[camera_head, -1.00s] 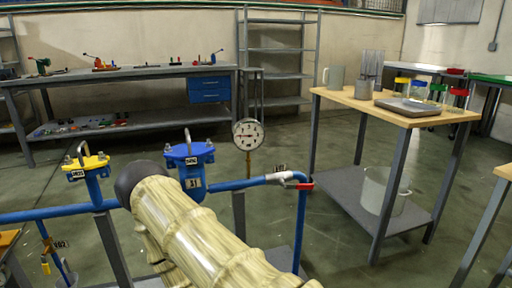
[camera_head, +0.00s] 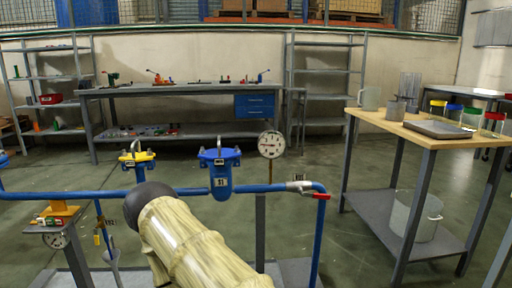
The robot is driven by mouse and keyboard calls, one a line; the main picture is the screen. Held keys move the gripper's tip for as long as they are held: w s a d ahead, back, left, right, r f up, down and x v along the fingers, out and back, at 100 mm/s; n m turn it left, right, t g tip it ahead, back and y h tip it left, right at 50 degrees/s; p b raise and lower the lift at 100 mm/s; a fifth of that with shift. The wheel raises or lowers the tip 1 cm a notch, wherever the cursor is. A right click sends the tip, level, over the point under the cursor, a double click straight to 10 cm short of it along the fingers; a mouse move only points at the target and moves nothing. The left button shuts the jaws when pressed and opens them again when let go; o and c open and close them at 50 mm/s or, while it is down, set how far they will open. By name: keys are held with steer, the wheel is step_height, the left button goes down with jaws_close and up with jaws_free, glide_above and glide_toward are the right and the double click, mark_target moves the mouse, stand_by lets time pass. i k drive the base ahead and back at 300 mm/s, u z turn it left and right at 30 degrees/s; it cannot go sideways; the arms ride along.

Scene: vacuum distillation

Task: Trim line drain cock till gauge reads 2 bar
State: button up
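A blue pipe line (camera_head: 88,194) crosses the lower part of the head view. A round white gauge (camera_head: 271,144) stands on it; its reading is too small to tell. A valve (camera_head: 299,186) with a pale body sits near the line's right bend, with a red handle (camera_head: 322,196) beside it. A small yellow-handled fitting (camera_head: 97,238) hangs below the line at left, by a tag. I cannot tell which is the drain cock. My beige-sleeved arm with a dark rounded end is in front of the line and hides part of it. My gripper is not in view.
A blue-capped vessel (camera_head: 220,172) and a yellow-capped fitting (camera_head: 137,158) rise from the line. A second gauge (camera_head: 55,240) is at lower left. A wooden-topped table (camera_head: 452,141) with vessels stands at right. Open floor lies behind the line.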

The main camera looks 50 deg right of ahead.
mark_target(96, 236)
steer(key=u, duration=0.55)
steer(key=i, duration=0.6)
steer(key=z, duration=1.95)
steer(key=i, duration=0.5)
steer(key=z, duration=0.15)
steer(key=k, duration=1)
steer(key=z, duration=1.2)
steer(key=i, duration=0.8)
steer(key=z, duration=0.05)
